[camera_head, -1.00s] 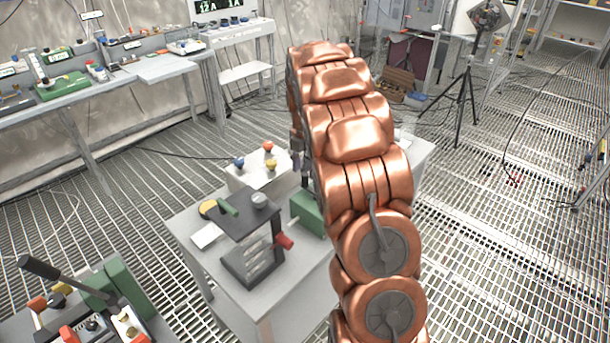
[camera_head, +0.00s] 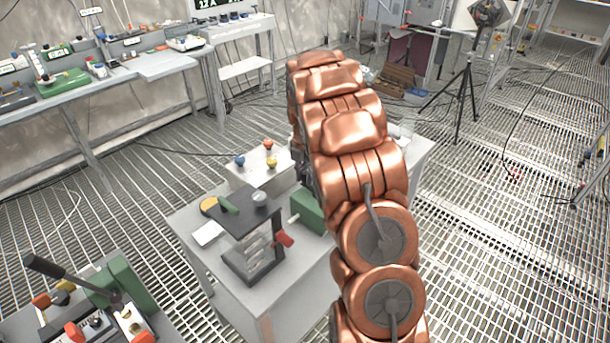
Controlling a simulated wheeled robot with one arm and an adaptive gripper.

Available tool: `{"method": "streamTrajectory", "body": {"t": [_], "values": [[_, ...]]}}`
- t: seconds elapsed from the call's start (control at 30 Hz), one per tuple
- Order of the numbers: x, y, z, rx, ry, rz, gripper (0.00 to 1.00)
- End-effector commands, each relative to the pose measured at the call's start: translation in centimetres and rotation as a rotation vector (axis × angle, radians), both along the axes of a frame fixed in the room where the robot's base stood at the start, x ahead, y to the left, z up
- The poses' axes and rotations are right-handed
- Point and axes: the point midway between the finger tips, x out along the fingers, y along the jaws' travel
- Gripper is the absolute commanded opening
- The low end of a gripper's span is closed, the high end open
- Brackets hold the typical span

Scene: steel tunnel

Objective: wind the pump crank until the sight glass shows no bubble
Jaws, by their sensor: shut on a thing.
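A green housing (camera_head: 308,212) stands on the grey cabinet top, partly covered by my copper arm. A short pale rod or knob (camera_head: 293,219) sticks out of its left side; I cannot tell whether it belongs to a crank. My arm reaches over the cabinet and hides its right side. My gripper is hidden behind the arm, so its hold does not show. I cannot make out a crank handle, a sight glass or a bubble.
A dark stand with a red knob (camera_head: 284,239) sits left of the green housing. A white box (camera_head: 258,180) with coloured knobs stands behind it. A lever device (camera_head: 90,300) is at the lower left. The grating floor (camera_head: 480,260) is open to the right.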

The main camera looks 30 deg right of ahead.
Motion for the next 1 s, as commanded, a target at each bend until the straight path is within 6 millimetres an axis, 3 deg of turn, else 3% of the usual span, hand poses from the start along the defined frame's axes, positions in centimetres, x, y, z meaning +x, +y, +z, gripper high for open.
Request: {"method": "streamTrajectory", "body": {"t": [0.13, 0.57, 1.0], "values": [[0.0, 0.0, 0.0, 0.0, 0.0, 0.0, 0.0], [0.1, -0.2, -0.2, 0.001, -0.002, -0.05, 0.0], [0.2, -1.8, -0.5, 0.001, -0.004, -0.383, 0.0]]}}
